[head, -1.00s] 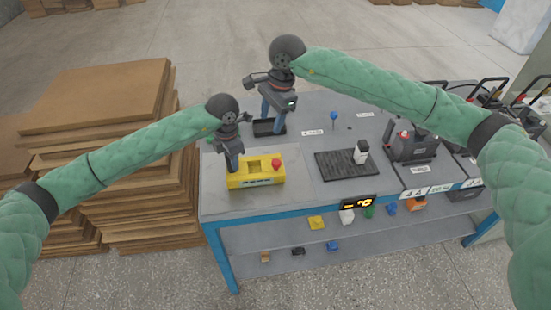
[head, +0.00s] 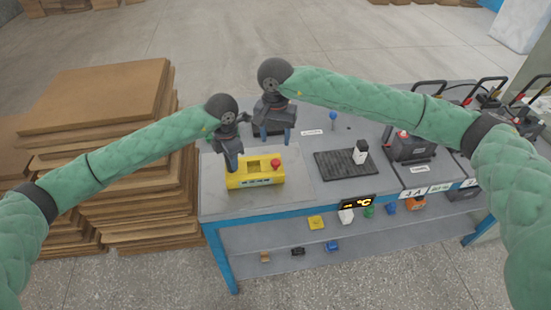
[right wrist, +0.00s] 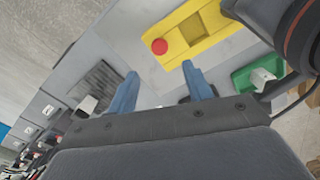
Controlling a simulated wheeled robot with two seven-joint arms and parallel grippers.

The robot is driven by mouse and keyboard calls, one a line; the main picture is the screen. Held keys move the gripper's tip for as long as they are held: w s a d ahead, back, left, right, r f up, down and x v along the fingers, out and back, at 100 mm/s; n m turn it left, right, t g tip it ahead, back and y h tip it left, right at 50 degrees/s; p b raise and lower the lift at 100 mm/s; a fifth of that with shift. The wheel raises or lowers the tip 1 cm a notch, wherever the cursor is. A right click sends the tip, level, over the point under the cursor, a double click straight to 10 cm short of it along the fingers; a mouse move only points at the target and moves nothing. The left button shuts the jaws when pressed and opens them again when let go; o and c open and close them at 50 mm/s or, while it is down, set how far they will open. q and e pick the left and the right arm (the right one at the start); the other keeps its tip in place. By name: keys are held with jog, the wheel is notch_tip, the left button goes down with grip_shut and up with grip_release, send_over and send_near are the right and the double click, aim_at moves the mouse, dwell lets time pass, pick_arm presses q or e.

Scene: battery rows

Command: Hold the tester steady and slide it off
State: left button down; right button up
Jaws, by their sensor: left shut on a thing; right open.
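The yellow tester (head: 254,180) with a red button (head: 275,162) sits on a pale mat at the table's left end. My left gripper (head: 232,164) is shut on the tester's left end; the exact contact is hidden. My right gripper (head: 275,136) is open and empty behind the tester, apart from it. In the right wrist view, the tester (right wrist: 196,42) lies just beyond my right gripper's two blue fingers (right wrist: 161,72), its red button near the left fingertip.
A black ribbed mat (head: 335,171) with a white-and-black item (head: 360,152) lies to the right. A blue pin (head: 333,117) stands behind. A grey battery unit (head: 413,145) stands further right. A green tray (right wrist: 243,82) shows in the wrist view. Stacked brown boards (head: 100,90) stand left.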

aim_at(275, 161)
notch_tip(275, 161, down, 10)
jog(key=shift+r, duration=0.1)
dwell(0.4)
jog(key=shift+w, duration=0.1)
grip_shut()
